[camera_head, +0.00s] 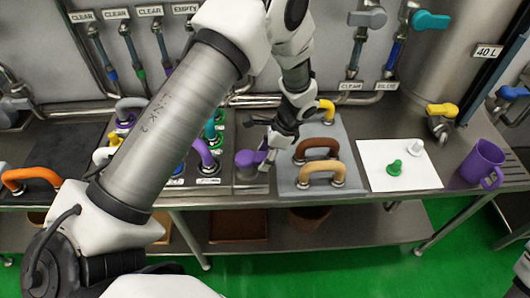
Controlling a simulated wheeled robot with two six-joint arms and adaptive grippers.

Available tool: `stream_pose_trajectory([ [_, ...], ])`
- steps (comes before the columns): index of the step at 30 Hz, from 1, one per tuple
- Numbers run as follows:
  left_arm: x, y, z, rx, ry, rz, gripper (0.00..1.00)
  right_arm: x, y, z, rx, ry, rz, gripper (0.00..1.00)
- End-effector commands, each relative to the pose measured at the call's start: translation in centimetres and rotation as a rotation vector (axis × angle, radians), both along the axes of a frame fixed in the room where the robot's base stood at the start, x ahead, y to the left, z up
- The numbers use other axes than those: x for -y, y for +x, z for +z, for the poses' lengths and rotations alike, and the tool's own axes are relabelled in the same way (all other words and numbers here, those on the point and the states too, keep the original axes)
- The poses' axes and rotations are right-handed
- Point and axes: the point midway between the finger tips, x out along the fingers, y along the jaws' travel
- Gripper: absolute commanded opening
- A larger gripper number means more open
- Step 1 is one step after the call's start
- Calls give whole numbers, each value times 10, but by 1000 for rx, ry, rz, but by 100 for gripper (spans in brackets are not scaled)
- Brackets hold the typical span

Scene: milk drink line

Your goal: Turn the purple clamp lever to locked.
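A purple clamp (246,158) stands on the steel counter, just left of the grey mat with curved handles. A short purple lever part shows at its right side, partly hidden by my gripper. My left gripper (267,148) reaches down from above, with its fingers close beside the clamp's right side. I cannot tell whether the fingers touch the lever or how far apart they are. My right gripper is not in view.
Brown and tan curved handles (321,167) stand close to the right on the grey mat (345,150). A purple curved handle (206,156) stands to the left. Farther right are a white board (380,178) with green and white pieces, and a purple mug (482,163).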

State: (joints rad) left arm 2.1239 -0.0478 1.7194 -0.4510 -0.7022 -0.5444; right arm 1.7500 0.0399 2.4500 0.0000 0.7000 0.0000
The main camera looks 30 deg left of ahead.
Motion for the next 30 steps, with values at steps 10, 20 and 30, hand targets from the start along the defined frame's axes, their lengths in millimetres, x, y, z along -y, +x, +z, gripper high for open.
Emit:
stream_pose_trajectory([
  [10, 1, 4, 7, 7, 2, 0, 65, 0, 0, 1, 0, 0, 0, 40],
  [20, 25, 21, 74, 9, 4, -2, 65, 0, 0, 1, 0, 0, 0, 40],
  [30, 40, 29, 112, 2, 2, -1, 65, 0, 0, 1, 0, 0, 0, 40],
])
